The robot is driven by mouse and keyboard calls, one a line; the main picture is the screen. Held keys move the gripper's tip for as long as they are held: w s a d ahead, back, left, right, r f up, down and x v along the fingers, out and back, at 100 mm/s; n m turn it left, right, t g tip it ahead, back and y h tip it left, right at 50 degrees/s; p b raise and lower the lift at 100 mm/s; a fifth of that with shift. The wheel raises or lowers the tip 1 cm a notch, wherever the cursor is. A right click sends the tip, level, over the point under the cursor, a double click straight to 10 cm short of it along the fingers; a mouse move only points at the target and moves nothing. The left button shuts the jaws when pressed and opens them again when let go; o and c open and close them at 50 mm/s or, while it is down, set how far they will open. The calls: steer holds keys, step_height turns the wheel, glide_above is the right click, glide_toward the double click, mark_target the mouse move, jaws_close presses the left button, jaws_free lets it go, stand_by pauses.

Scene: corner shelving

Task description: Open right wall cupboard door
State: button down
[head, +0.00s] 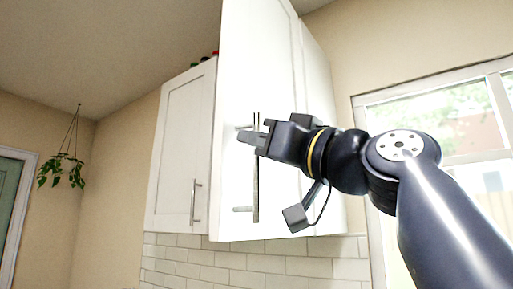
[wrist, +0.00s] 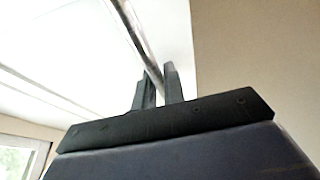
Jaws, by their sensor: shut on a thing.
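The right wall cupboard door (head: 270,65) is a tall white panel in the middle of the head view. It carries a long vertical metal bar handle (head: 256,200). My gripper (head: 254,139) is at the upper part of this handle, with its fingers shut around the bar. In the wrist view the handle (wrist: 139,35) runs down between the two fingers of my gripper (wrist: 158,88), with the white door (wrist: 75,45) behind it. My gripper and wrist hide part of the handle and door.
A white left wall cupboard (head: 182,140) with its own bar handle is beside it. White tiles (head: 260,265) run below. A window (head: 450,110) is at the right. A hanging plant (head: 62,170) is far left.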

steer(key=shift+s+d+r, duration=0.1)
steer(key=shift+s+d, duration=0.1)
steer(key=shift+d, duration=0.2)
steer(key=c, duration=1.5)
jaws_free()
steer(key=b+v, duration=0.4)
steer(key=v, duration=0.7)
steer(key=shift+b, duration=0.3)
steer(key=shift+w+a, duration=0.1)
